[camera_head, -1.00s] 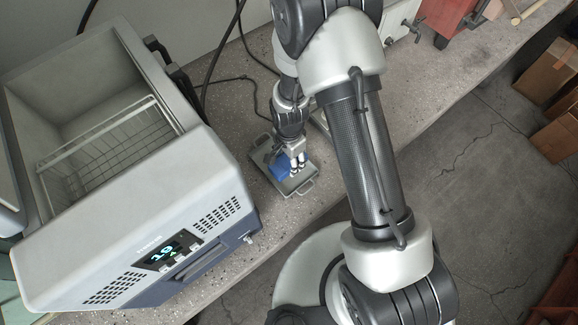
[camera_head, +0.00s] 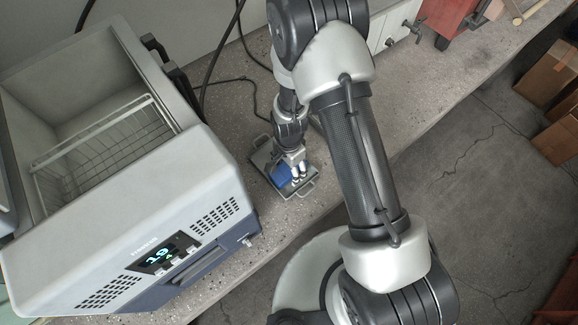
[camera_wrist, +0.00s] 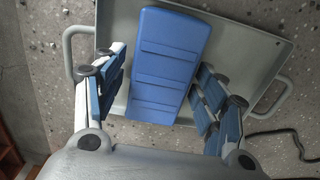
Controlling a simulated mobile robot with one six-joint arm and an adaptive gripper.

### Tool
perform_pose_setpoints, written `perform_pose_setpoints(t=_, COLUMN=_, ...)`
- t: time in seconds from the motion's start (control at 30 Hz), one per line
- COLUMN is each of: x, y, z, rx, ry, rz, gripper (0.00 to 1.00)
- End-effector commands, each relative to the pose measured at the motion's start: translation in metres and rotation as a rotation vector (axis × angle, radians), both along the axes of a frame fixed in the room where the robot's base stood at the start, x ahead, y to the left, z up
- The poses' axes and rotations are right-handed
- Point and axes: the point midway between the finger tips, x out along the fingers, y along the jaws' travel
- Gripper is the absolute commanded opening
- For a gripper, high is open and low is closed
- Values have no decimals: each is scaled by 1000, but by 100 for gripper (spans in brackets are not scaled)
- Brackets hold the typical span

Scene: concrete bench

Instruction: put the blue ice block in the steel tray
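The blue ice block (camera_head: 282,174) is in the grey steel tray (camera_head: 264,153) on the bench, partly hidden by my gripper (camera_head: 298,172). In the wrist view the block (camera_wrist: 165,65) is a flat, ribbed blue slab lying over the floor of the tray (camera_wrist: 250,55). My gripper (camera_wrist: 160,70) has its blue-padded fingers spread, one on each side of the block. A gap shows between the left finger and the block. The right finger is close to the block's other side. The tray has a loop handle at each end.
A large open freezer box (camera_head: 130,225) with a wire basket (camera_head: 105,155) stands left of the tray. A black cable (camera_head: 232,80) runs behind the tray. Bare bench (camera_head: 440,85) extends to the right. Cardboard boxes (camera_head: 545,75) stand on the floor at right.

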Motion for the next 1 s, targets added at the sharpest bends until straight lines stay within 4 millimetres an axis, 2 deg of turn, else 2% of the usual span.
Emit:
perform_pose_setpoints(t=0.3, x=0, y=0, z=0, rx=0, ry=0, rz=0, gripper=70)
perform_pose_setpoints(t=0.43, x=1, y=0, z=9, rx=1, ry=-1, rz=0, gripper=70)
perform_pose_setpoints(t=0.57, x=1, y=0, z=31, rx=2, ry=-4, rz=0, gripper=70)
perform_pose_setpoints(t=0.8, x=1, y=0, z=85, rx=2, ry=-4, rz=0, gripper=70)
perform_pose_setpoints(t=1.0, x=0, y=0, z=114, rx=1, ry=-2, rz=0, gripper=70)
